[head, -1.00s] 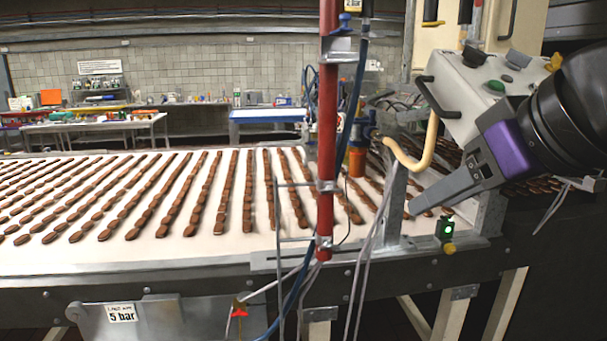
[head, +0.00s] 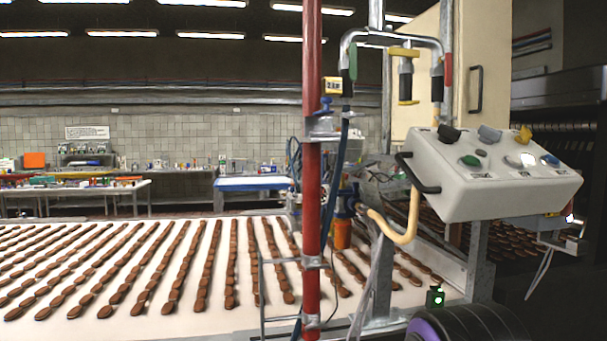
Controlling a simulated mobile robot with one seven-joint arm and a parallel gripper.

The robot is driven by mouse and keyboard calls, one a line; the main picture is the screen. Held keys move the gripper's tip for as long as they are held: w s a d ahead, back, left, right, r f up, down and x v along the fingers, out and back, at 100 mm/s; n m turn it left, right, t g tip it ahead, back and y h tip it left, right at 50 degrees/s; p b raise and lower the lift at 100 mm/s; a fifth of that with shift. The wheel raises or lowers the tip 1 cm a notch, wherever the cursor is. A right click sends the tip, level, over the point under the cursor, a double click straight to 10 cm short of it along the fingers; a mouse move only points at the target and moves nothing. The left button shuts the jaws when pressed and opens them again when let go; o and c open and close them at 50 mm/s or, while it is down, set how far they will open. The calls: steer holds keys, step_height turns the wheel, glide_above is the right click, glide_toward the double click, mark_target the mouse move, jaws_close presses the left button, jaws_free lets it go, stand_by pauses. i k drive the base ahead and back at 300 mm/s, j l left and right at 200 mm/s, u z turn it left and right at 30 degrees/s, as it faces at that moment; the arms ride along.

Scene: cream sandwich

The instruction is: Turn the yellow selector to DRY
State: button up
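The yellow selector (head: 524,135) sits at the top right of the sloped face of a grey-white control box (head: 500,190). Its setting and the label for DRY are too small to read. Black (head: 449,134) and blue (head: 489,134) selectors stand to its left in the same row. My gripper's fingers are out of the picture; only a dark and purple part of my arm (head: 465,325) shows at the bottom right, below the box and apart from it.
Below the selectors are a green button (head: 470,160), a white lamp or button (head: 527,159) and a blue button (head: 550,159). A black handle (head: 415,175) juts from the box's left side. A red pipe (head: 312,150) stands left. A conveyor (head: 150,290) carries rows of brown biscuits.

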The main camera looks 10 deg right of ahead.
mark_target(525, 135)
steer(key=z, duration=1.3)
steer(key=i+l+z, duration=0.1)
steer(key=i, duration=0.25)
